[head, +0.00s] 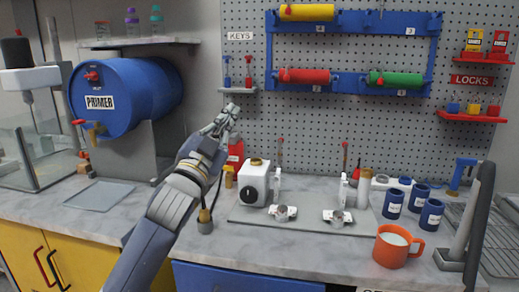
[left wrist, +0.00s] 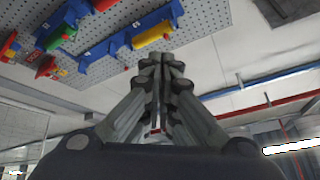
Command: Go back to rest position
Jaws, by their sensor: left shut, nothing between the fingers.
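My left gripper (head: 222,121) is raised over the workbench in the head view, in front of the grey pegboard and just below the keys shelf. Its fingers are together with nothing between them. In the left wrist view the shut fingers (left wrist: 163,90) point up toward the ceiling, with the pegboard at the upper left. My right gripper does not show in either view.
A blue primer barrel (head: 125,95) stands to the left of my left arm. The marble worktop (head: 310,248) holds a white canister (head: 254,187), an orange mug (head: 396,247) and several blue cans (head: 393,204). A keys shelf (head: 239,90) hangs close to the left gripper.

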